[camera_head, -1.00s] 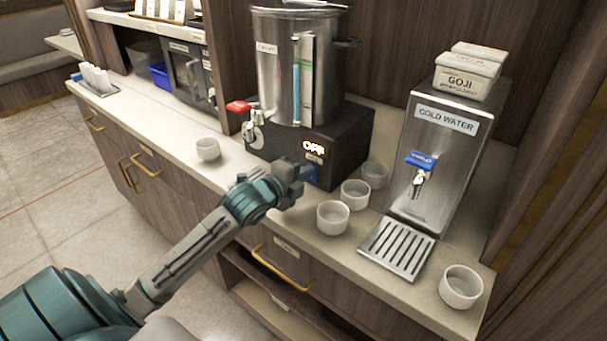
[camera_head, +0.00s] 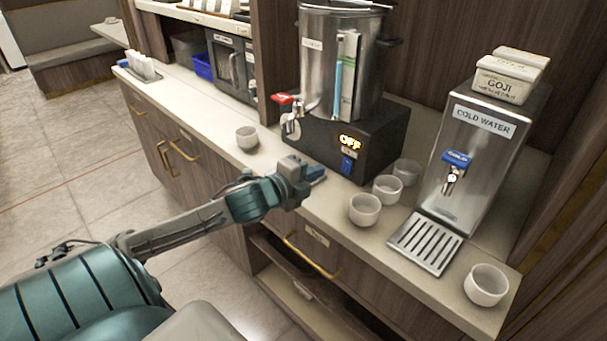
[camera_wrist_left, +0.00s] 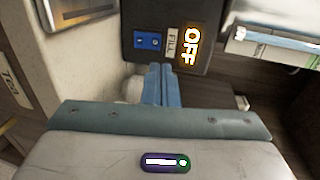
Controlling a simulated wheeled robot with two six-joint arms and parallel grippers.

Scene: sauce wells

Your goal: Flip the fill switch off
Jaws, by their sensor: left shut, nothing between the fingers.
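The blue fill switch (camera_head: 347,165) sits on the front of the black base (camera_head: 318,141) under the steel urn. An orange lit sign above it reads OFF (camera_head: 350,142). In the left wrist view the switch (camera_wrist_left: 148,41) is beside a FILL label (camera_wrist_left: 171,43) and the lit OFF sign (camera_wrist_left: 191,46). My left gripper (camera_head: 316,173) is shut and empty, apart from the switch and in front of the base. Its blue fingers (camera_wrist_left: 161,84) are together in the left wrist view, a little short of the panel. My right gripper is not in view.
White cups (camera_head: 364,209) stand on the counter right of the gripper, and another cup (camera_head: 247,138) stands left of it. The cold water dispenser (camera_head: 478,150) and its drip tray (camera_head: 425,244) are farther right. A red-handled tap (camera_head: 285,99) is on the urn.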

